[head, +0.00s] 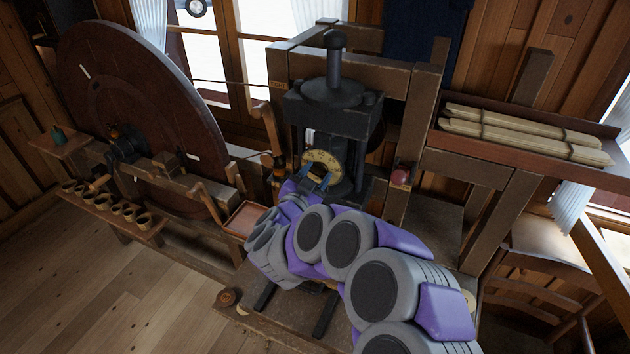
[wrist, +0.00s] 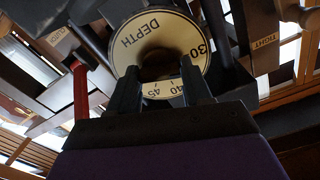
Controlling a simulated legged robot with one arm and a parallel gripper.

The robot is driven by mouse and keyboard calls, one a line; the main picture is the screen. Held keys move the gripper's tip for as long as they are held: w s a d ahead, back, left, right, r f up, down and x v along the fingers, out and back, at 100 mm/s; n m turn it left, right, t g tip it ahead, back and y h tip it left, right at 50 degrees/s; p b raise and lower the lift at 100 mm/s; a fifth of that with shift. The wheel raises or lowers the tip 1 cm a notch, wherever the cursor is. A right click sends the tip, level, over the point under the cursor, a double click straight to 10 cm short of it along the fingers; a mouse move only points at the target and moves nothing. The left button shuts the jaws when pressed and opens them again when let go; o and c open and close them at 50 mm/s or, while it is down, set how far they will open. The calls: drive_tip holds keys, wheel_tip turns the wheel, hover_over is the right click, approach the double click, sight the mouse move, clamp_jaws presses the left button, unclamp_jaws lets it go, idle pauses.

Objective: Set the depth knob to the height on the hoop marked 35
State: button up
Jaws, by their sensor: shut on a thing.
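The depth knob (head: 322,160) is a cream ring on the front of the dark press, at the middle of the head view. In the wrist view the knob (wrist: 128,38) fills the top centre and reads DEPTH at upper left and 30 at right. The marks 40 and 45 show low on the ring, between my fingers. The 35 mark cannot be seen; my right-hand finger covers the ring between 30 and 40. My gripper (wrist: 163,92) is shut on the knob from below; it also shows in the head view (head: 319,181).
The black press (head: 333,90) stands in a wooden frame. A red knob (head: 401,176) is on the frame's right post. A large dark wheel (head: 140,95) and a rack of small cups (head: 115,208) are at left. A shelf of tied wooden strips (head: 525,134) is at right.

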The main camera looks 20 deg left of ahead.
drive_tip(key=m+b, duration=0.3)
drive_tip(key=shift+f, duration=0.25)
drive_tip(key=shift+r+m+b, duration=0.15)
drive_tip(key=shift+m+b, duration=1.05)
drive_tip(key=shift+b, duration=0.15)
drive_tip(key=o, duration=1.1)
drive_tip(key=shift+c, duration=0.2)
drive_tip(key=s+a, duration=0.1)
drive_tip(key=s, duration=1.6)
drive_tip(key=shift+s+a, duration=0.15)
drive_tip(key=shift+a, duration=0.05)
